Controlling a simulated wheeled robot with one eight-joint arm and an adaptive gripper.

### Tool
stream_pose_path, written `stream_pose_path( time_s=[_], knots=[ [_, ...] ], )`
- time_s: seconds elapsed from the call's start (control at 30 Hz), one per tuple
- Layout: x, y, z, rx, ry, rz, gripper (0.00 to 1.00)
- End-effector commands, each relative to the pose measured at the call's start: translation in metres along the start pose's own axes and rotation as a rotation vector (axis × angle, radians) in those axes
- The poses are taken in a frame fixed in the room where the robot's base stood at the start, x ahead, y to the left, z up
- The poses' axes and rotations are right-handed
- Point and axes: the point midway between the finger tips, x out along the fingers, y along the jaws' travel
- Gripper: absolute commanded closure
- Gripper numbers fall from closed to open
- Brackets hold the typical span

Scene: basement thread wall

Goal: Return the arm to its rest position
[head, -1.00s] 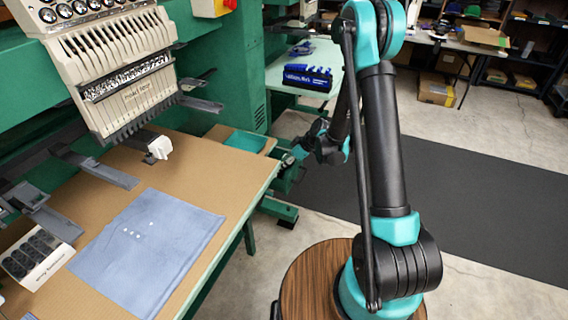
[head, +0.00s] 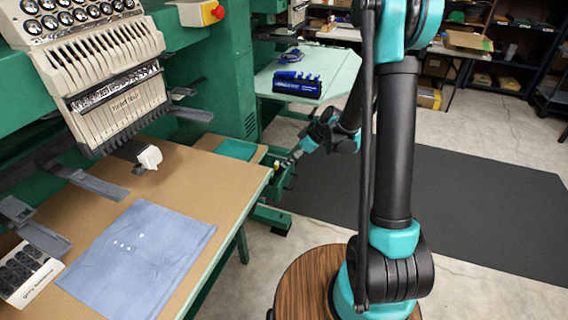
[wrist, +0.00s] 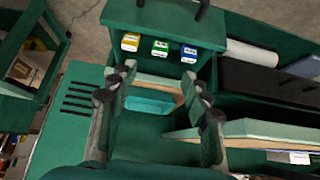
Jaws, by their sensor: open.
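My gripper (head: 283,166) is small in the head view, beside the far right corner of the tan-topped machine table (head: 200,205). My arm (head: 396,150) rises from its round wood-topped base and bends down toward that corner. In the wrist view my gripper (wrist: 158,76) has its two fingers spread wide, with nothing held between them. A teal tray (wrist: 150,105) shows between the fingers, beyond them; it also shows at the table's back edge in the head view (head: 236,149). Whether a finger touches the table edge cannot be told.
A green cabinet (wrist: 165,20) with yellow, green and blue labelled items is close ahead of the fingers. The embroidery machine head (head: 95,75) overhangs the table, where a blue cloth (head: 135,255) lies. Dark matting (head: 460,200) and clear floor lie right of my arm.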

Motion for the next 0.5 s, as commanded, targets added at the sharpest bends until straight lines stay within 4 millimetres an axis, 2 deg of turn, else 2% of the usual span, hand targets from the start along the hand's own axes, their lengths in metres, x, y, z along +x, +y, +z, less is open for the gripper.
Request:
stream_pose_path(
  time_s=[0.1, 0.37, 0.5],
  knots=[
    [-0.010, 0.000, 0.000, 0.000, 0.000, 0.000, 0.51],
    [-0.018, -0.002, 0.001, 0.011, -0.005, 0.003, 0.51],
    [-0.037, -0.012, 0.009, 0.088, -0.039, 0.030, 0.51]
  ],
)
